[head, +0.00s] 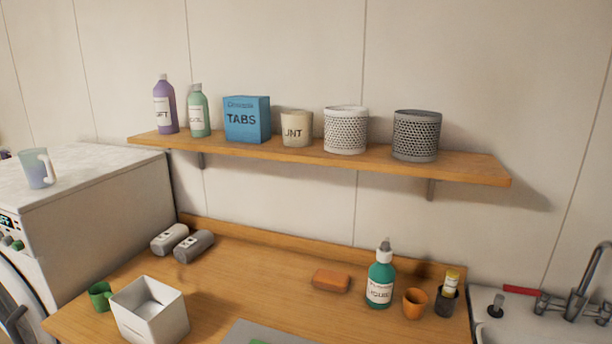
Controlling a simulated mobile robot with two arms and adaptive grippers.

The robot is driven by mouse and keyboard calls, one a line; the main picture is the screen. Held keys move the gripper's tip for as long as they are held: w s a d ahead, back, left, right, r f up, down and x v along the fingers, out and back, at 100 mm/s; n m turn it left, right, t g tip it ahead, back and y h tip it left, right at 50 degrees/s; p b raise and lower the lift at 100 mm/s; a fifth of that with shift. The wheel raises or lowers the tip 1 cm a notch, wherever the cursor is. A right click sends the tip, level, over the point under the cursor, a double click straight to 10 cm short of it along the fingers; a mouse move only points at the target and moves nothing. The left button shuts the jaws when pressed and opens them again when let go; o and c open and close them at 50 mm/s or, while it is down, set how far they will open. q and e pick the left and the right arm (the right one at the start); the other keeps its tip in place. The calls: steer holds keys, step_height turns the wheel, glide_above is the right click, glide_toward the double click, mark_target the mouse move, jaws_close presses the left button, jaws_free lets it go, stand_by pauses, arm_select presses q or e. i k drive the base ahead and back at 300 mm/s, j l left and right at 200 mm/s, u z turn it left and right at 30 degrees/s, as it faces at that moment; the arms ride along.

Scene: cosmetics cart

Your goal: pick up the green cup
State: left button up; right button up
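The green cup (100,296) stands on the left part of the wooden counter (250,275). It is just left of a white square box (150,310), close beside it. The box hides part of the cup's right side from this view. Neither of my grippers shows in the head view.
A green soap bottle (380,280), an orange cup (414,303), a dark cup (446,302) and a brown sponge (331,280) stand to the right. Two rolls (186,243) lie at the back left. A loaded shelf (330,160) overhangs; the counter's middle is clear.

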mark_target(99, 293)
steer(key=u, duration=1.25)
